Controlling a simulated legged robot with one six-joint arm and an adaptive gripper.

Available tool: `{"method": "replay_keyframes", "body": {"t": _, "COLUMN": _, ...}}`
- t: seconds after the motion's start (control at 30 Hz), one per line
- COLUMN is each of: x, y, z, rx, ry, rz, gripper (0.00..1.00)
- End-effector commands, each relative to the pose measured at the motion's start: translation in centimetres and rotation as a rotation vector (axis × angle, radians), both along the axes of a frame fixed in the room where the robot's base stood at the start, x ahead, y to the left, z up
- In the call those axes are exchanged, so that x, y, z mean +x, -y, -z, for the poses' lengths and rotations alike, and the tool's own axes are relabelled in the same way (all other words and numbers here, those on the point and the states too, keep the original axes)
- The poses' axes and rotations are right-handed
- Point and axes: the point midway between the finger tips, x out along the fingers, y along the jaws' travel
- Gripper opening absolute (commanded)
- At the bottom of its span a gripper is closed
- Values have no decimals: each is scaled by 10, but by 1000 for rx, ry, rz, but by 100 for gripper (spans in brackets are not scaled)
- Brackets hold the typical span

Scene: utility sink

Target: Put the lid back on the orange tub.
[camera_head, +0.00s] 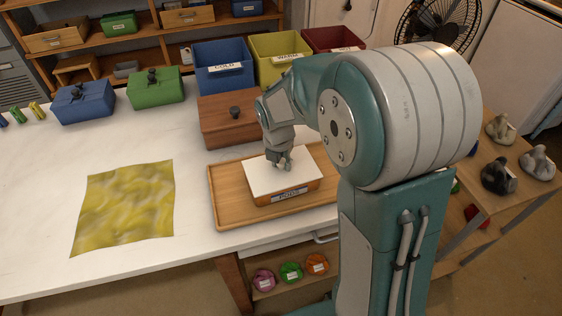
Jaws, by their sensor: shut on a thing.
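The orange tub (317,187) sits on a wooden tray (228,213) at the front of the white table, with a label on its front. A flat white lid (262,178) is over the top of the tub and hides its inside. My gripper (281,164) points down at the middle of the lid, shut on its handle, which the fingers mostly hide. I cannot tell whether the lid rests fully on the rim or is slightly above it.
A brown lidded box (222,132) stands close behind the tray. Blue (84,103) and green (156,88) lidded boxes are at the back left. Open blue (222,62), yellow (280,50) and red bins line the back. A yellow cloth (125,208) lies left of the tray.

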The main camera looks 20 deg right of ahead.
Motion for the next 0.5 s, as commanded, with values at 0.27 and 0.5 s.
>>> {"method": "replay_keyframes", "body": {"t": 0.27, "x": 0, "y": 0, "z": 0, "rx": 0, "ry": 0, "rz": 0, "gripper": 0}}
{"method": "replay_keyframes", "body": {"t": 0.5, "x": 0, "y": 0, "z": 0, "rx": 0, "ry": 0, "rz": 0, "gripper": 61}}
